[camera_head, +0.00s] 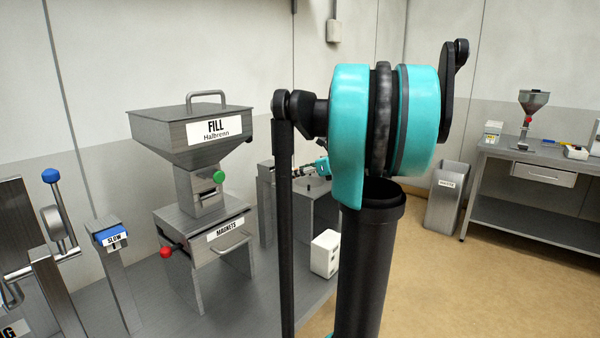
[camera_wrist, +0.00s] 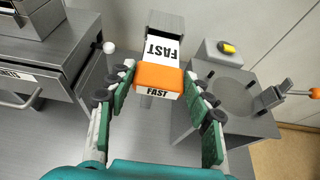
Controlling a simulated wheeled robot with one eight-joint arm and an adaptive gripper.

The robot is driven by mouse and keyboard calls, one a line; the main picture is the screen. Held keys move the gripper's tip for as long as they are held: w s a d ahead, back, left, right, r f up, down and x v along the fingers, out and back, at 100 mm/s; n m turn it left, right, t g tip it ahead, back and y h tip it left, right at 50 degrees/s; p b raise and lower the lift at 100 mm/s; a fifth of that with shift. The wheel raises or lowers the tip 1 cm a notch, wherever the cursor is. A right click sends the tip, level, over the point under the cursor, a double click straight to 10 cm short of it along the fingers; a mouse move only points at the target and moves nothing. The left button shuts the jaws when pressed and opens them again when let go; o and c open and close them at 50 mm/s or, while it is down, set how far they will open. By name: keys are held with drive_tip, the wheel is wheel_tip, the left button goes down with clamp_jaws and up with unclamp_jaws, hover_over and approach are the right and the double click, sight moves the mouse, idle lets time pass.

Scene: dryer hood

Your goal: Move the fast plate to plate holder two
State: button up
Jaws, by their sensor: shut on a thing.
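The fast plate (camera_wrist: 158,78) shows in the wrist view as an orange block with a white FAST label on its near face. My gripper (camera_wrist: 159,73) is shut on it, one green-padded finger at each side. Just beyond the orange block is a white face with a second FAST label (camera_wrist: 162,47), in front of a grey metal block (camera_wrist: 166,22). I cannot tell whether the plate touches this block or is apart from it. In the head view my arm covers much of the middle, and the plate cannot be made out. No holder is visibly marked two.
A blue SLOW plate (camera_head: 110,236) sits on a post at left. The FILL hopper (camera_head: 192,135) stands above the MAGNETS drawer unit (camera_head: 205,240). A grey stand with a round top (camera_wrist: 225,92) is right of the plate. A waste bin (camera_head: 446,195) stands farther right.

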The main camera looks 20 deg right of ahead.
sight(284, 169)
drive_tip(key=shift+w+a, duration=0.65)
drive_tip(key=shift+w, duration=0.35)
drive_tip(key=shift+w+a, duration=0.7)
drive_tip(key=shift+w, duration=0.25)
drive_tip(key=shift+w+a, duration=0.65)
drive_tip(key=shift+w, duration=0.35)
idle(0.5)
drive_tip(key=o, duration=1.6)
drive_tip(key=v, duration=1.2)
drive_tip(key=shift+f, duration=0.1)
